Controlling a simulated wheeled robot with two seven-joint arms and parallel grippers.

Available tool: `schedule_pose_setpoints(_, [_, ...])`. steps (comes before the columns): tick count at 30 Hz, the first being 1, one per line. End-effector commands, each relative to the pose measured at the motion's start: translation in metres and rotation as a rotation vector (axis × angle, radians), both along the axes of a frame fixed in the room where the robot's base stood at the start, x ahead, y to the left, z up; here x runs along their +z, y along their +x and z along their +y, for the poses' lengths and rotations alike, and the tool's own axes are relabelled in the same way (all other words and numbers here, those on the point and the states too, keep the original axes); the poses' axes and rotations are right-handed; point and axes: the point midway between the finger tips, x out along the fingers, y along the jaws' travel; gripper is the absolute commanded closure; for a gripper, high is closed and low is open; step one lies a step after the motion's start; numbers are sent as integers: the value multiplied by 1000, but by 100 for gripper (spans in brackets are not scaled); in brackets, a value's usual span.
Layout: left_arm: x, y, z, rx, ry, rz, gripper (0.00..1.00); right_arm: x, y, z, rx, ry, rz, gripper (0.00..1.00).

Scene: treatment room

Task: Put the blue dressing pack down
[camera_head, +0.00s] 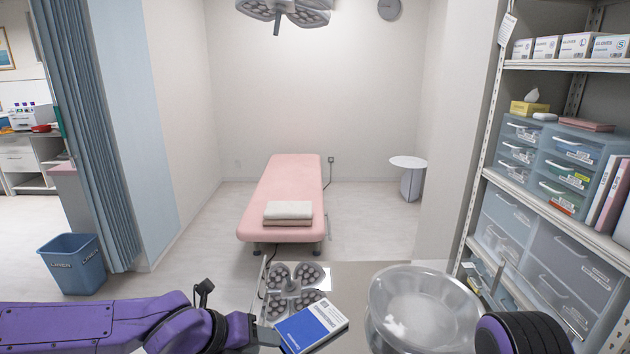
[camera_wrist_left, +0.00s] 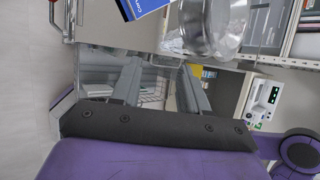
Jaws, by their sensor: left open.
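The blue dressing pack (camera_head: 312,326), a flat blue and white packet, lies on a shiny steel top (camera_head: 345,280), left of a large clear bowl (camera_head: 425,308). In the left wrist view the pack (camera_wrist_left: 143,8) shows at the top edge, partly cut off, beyond my fingertips and not between them. My left gripper (camera_head: 268,338) is at the pack's left side, close to it. In the left wrist view its two fingers (camera_wrist_left: 160,66) are apart with nothing held. Whether a finger touches the pack I cannot tell. My right gripper is not in view.
The bowl holds something white and crumpled. Shelves with drawers (camera_head: 545,170) stand at the right. A pink treatment bed (camera_head: 285,190) stands behind, with a blue bin (camera_head: 75,268) at the left. The steel top is bare behind the pack, apart from lamp reflections.

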Motion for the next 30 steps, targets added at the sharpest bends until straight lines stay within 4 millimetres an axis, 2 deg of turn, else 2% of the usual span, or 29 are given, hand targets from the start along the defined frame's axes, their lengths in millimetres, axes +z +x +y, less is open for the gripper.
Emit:
schedule_pose_setpoints(5, [-56, -14, 26, -289, 376, -136, 56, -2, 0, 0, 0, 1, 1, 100])
schedule_pose_setpoints(8, [-100, -28, 46, -508, 618, -188, 56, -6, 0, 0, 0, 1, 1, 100])
schedule_pose_setpoints(11, [-155, -52, 75, -815, 897, -221, 56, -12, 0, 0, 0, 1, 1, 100])
schedule_pose_setpoints(14, [-223, -94, 114, -1291, 1207, -247, 56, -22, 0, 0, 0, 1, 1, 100])
schedule_pose_setpoints(15, [-250, -116, 130, -1522, 1310, -260, 56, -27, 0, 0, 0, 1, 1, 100])
schedule_pose_setpoints(18, [-303, -175, 163, -2062, 1437, -319, 56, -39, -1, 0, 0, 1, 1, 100])
schedule_pose_setpoints(21, [-333, -228, 183, -2371, 1386, -355, 56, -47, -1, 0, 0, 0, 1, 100])
schedule_pose_setpoints(24, [-348, -261, 198, -2511, 1310, -320, 56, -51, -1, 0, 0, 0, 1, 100])
schedule_pose_setpoints(27, [-354, -276, 197, -2551, 1267, -319, 56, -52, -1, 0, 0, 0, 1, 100])
schedule_pose_setpoints(30, [-354, -277, 196, -2548, 1262, -317, 56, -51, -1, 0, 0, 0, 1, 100])
